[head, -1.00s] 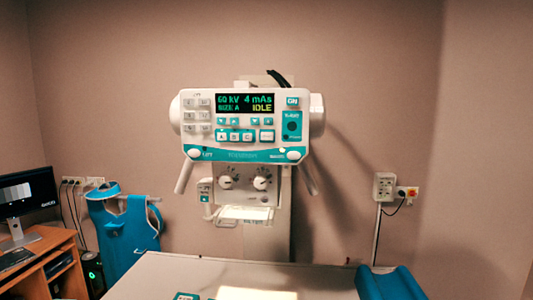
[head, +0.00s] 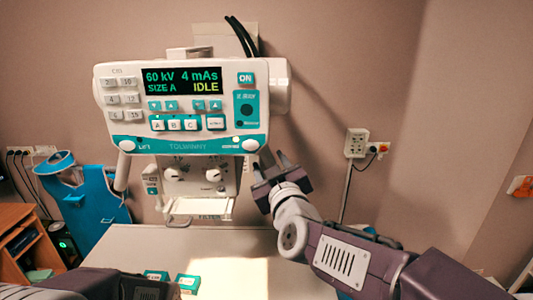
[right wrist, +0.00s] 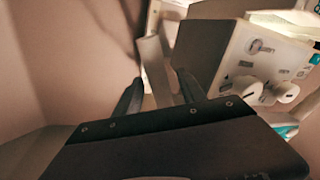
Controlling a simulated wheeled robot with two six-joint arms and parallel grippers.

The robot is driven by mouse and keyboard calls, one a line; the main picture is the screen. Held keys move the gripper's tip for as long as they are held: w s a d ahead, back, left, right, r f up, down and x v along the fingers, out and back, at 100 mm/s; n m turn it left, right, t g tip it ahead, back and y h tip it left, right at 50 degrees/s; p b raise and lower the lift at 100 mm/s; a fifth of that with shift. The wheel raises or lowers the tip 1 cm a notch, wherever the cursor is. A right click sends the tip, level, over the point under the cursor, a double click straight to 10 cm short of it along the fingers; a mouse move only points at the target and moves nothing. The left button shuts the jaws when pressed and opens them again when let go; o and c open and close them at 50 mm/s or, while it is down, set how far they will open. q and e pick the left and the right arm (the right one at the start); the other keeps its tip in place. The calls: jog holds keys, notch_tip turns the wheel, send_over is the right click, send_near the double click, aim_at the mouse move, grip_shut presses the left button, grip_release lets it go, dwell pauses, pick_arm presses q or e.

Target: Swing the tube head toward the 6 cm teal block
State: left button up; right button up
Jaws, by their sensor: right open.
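The white and teal tube head (head: 180,105) hangs above the table, its display reading 60 kV, 4 mAs, SIZE A, IDLE. My right gripper (head: 275,160) is open and empty beside the tube head's lower right corner. In the right wrist view, a pale handle bar (right wrist: 154,68) stands beyond and between the open fingers (right wrist: 160,95); contact is not visible. Two small teal-edged blocks, one at left (head: 155,276) and one at right (head: 187,283), lie on the table; I cannot read their sizes. Dark parts of my left arm show at the bottom left; its jaws cannot be made out.
The pale table (head: 130,245) spans below the tube head, with a bright light patch on it. A blue apron (head: 92,205) hangs at left beside a wooden desk (head: 25,245). A wall outlet (head: 356,143) is at right. Black cables rise behind the tube head.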

jog(key=p+x, duration=0.1)
jog(key=x, duration=0.3)
jog(key=shift+w, duration=0.45)
jog(key=shift+s, duration=0.25)
jog(key=shift+w, duration=0.15)
grip_shut()
dwell(0.5)
